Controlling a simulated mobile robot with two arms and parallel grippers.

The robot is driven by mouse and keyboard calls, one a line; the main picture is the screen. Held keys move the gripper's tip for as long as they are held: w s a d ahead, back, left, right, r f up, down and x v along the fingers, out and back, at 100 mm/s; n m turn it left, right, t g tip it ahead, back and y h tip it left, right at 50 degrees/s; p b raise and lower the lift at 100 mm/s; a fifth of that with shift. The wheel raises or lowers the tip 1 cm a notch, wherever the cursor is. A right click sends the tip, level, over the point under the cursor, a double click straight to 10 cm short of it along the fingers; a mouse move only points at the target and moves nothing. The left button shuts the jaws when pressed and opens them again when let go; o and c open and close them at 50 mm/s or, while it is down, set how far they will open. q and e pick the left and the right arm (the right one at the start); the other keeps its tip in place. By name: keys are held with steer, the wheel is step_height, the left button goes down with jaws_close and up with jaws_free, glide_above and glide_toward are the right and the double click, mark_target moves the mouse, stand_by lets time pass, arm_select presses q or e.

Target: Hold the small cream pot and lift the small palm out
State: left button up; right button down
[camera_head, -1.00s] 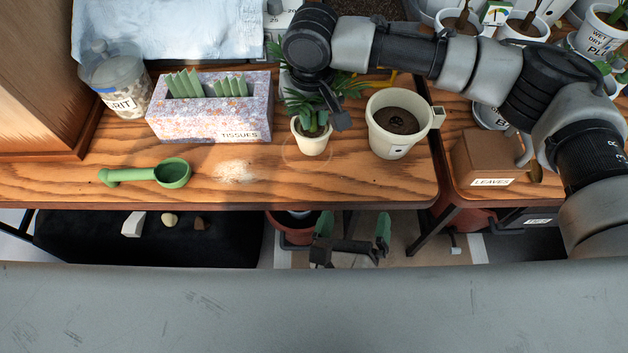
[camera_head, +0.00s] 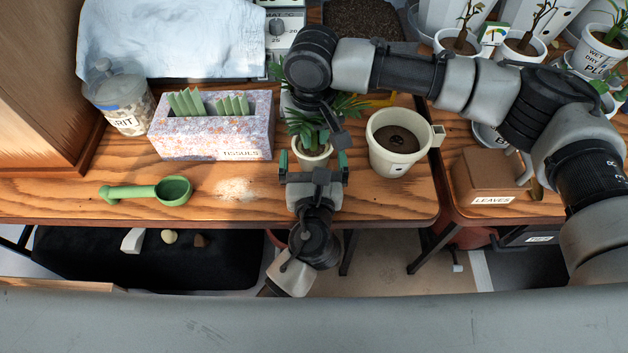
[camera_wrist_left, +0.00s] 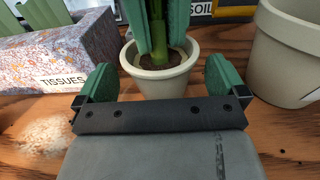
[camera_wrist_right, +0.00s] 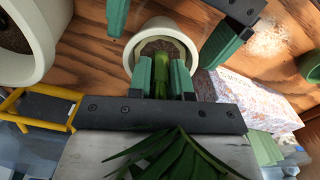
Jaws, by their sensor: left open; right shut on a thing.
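The small cream pot (camera_head: 312,158) stands upright on the wooden bench with the small palm (camera_head: 306,127) in it. The pot also shows in the left wrist view (camera_wrist_left: 160,80) and the right wrist view (camera_wrist_right: 136,46). My right gripper (camera_wrist_right: 161,80) comes from above and is shut on the palm's green stem (camera_wrist_right: 160,90) just above the soil. My left gripper (camera_head: 313,165) is open at the near side of the pot, its green fingers to either side and the pot a little ahead of them. In the left wrist view the left fingers (camera_wrist_left: 160,82) do not appear to touch the pot.
A larger cream pot (camera_head: 398,165) of soil stands to the right, close by. A tissue box (camera_head: 232,149) stands to the left. A green scoop (camera_head: 150,191) and spilled white grit (camera_head: 237,188) lie on the bench. A brown leaves box (camera_head: 492,175) stands at right.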

mark_target(313, 148)
arm_select(q)
steer(key=shift+w, duration=1.55)
steer(key=c, duration=0.8)
steer(key=shift+c, duration=0.2)
